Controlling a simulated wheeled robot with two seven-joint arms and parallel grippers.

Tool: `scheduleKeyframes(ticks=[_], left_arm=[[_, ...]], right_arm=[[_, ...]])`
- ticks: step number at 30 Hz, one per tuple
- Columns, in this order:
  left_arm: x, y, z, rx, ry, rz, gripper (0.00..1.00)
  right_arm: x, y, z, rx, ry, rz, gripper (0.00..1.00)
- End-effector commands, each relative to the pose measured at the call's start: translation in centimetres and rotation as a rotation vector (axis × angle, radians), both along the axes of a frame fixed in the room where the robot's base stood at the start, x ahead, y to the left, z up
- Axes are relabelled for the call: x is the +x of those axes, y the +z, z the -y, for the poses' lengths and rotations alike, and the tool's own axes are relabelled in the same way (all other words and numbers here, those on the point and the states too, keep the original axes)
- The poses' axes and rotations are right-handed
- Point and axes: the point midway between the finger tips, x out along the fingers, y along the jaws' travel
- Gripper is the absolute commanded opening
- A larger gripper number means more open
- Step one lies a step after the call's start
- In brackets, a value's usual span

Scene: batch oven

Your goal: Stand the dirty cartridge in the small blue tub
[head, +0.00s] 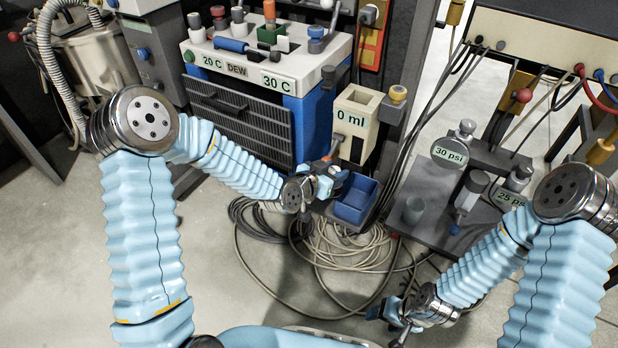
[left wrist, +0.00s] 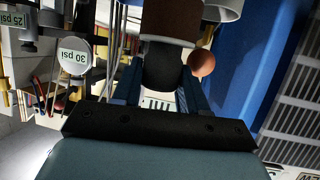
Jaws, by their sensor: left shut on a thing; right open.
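The small blue tub (head: 352,211) sits low below the cream box marked 0 ml, and its inside looks empty. My left gripper (head: 328,174) is just up and left of the tub in the head view. It is shut on a cartridge (head: 336,146), which shows only as a small grey and orange-brown piece there. In the left wrist view the cartridge (left wrist: 164,66) is a dark grey cylinder between the fingers, with a brown band beyond it. Its far end is cut off. My right gripper (head: 393,322) is open and empty at the bottom, over the floor.
The cream 0 ml box (head: 357,112) stands right behind the tub. A blue and white bath unit (head: 262,90) with a dark grille is to the left. Loose cables (head: 345,258) lie on the floor. A grey stand with gauges (head: 450,153) is at the right.

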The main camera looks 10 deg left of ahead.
Motion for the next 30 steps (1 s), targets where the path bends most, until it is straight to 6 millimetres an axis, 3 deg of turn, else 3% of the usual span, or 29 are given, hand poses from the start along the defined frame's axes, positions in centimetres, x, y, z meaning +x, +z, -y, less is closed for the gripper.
scheduleKeyframes(ticks=[1,3,10,30], left_arm=[[0.5,-0.9,1.0,-0.003,-0.041,0.004,0.09],[1.0,-1.3,2.6,-0.004,-0.112,0.005,0.09],[2.5,-1.5,6.1,0.008,-0.3,0.01,0.09],[3.0,-1.3,6.7,0.019,-0.358,0.011,0.09]], right_arm=[[0.0,-1.5,0.0,0.0,-0.001,0.0,0.62],[0.1,-2.6,0.1,0.0,-0.002,0.0,0.62],[0.1,-5.5,0.2,-0.001,-0.005,-0.002,0.62],[0.2,-6.5,0.3,-0.001,-0.006,0.0,0.62]])
